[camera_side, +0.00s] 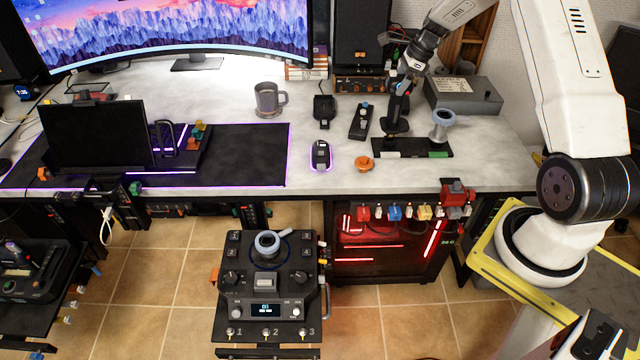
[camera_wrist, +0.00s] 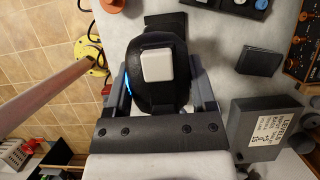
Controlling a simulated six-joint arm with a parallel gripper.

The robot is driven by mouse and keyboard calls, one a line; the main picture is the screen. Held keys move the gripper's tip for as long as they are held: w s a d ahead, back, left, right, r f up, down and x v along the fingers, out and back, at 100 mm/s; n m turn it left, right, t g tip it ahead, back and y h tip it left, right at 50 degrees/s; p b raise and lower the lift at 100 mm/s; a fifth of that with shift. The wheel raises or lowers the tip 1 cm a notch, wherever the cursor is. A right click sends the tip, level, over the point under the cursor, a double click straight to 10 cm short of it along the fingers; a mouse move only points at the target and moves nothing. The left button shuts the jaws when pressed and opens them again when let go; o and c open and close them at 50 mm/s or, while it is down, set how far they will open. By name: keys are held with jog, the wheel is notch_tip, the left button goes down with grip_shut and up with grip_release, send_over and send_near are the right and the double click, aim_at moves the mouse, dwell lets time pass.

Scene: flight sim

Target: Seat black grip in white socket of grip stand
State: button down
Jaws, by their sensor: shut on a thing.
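The black grip (camera_side: 397,108) stands upright at the left part of the grip stand (camera_side: 412,149), above its white marker (camera_side: 390,155). Its lower end meets a dark flared piece there; I cannot tell whether it is fully down in the socket. My gripper (camera_side: 404,84) reaches down from the upper right and is shut on the grip's upper part. In the wrist view the grip's black head with a white square button (camera_wrist: 158,67) sits between the two jaws (camera_wrist: 161,90). The socket itself is hidden.
A grey socket with a blue ring (camera_side: 440,122) stands on the right part of the stand by a green marker (camera_side: 439,154). A grey box (camera_side: 462,95) lies behind it. A black switch block (camera_side: 361,120), a mouse (camera_side: 321,155) and an orange knob (camera_side: 364,163) lie left.

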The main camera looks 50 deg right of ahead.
jog(key=shift+f, duration=1.4)
dwell(0.4)
grip_release()
jog(key=shift+v, duration=3.95)
